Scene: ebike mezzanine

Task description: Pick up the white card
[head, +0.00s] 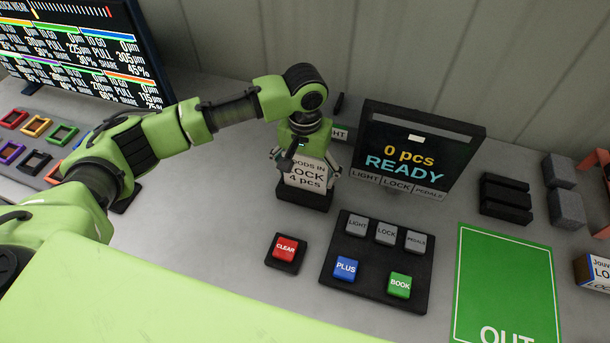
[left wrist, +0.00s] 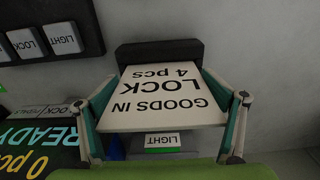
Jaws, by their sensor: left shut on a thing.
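The white card (head: 304,176) reads "GOODS IN LOCK 4 pcs" and stands upright at a dark holder (head: 304,198) on the grey table. In the left wrist view the card (left wrist: 162,97) fills the space between the fingers, its print upside down. My left gripper (head: 306,165) is shut on the card, with a finger at each side edge. In the left wrist view the left gripper (left wrist: 165,120) shows both fingers against the card's edges. The dark holder (left wrist: 160,52) lies at the card's far end. My right gripper is not in view.
A screen (head: 417,150) reading "0 pcs READY" stands just right of the card. A red CLEAR button (head: 285,249) and a dark button panel (head: 375,268) lie in front. A green OUT mat (head: 506,285) is at the right. Coloured frames (head: 37,127) lie at the left.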

